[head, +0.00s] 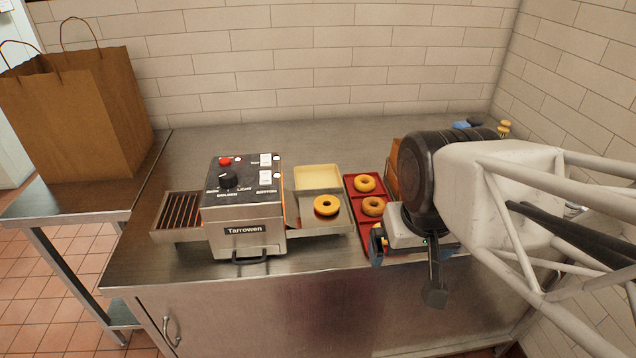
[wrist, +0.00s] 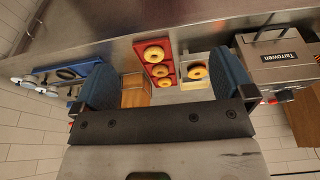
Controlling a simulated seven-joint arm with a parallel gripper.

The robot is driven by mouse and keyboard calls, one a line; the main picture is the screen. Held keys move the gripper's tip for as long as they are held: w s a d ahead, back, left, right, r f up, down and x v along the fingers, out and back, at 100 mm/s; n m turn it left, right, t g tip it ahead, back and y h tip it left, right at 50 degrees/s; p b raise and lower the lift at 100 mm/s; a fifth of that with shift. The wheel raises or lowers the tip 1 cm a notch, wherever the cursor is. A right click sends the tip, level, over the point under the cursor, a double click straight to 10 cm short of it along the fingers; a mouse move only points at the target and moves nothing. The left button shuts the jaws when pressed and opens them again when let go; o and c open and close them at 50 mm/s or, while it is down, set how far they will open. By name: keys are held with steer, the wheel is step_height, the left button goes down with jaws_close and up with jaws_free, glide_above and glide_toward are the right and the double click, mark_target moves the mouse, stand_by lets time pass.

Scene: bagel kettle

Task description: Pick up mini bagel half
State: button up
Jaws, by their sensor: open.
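A flat yellow ring (head: 326,205), seemingly a bagel half, lies on the metal tray at the toaster's right side; it also shows in the wrist view (wrist: 197,72). In the head view two bagel rings, one yellow (head: 365,183) and one browner (head: 373,206), lie in a red compartment tray (head: 365,229). The wrist view shows a third ring (wrist: 153,53) in that tray. Which is the mini half, I cannot tell for sure. My gripper (wrist: 166,82) is open and empty, its blue fingers wide apart, above the counter near the red tray's right side.
The toaster (head: 242,210) stands left of the trays. A cream container (head: 316,178) sits behind its side tray. A brown box (wrist: 135,92) stands beside the red tray. A blue tray (wrist: 45,78) with dark rings lies farther off. A paper bag (head: 85,115) stands far left.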

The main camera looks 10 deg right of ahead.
steer(key=n+g, duration=0.3)
steer(key=n, duration=1.1)
glide_toward(335, 202)
steer(key=a+f, duration=0.1)
steer(key=a, duration=0.1)
steer(key=shift+s+f, duration=0.1)
steer(key=shift+s, duration=0.05)
steer(key=shift+f, duration=0.1)
steer(key=shift+f, duration=1.2)
steer(key=shift+f, duration=0.1)
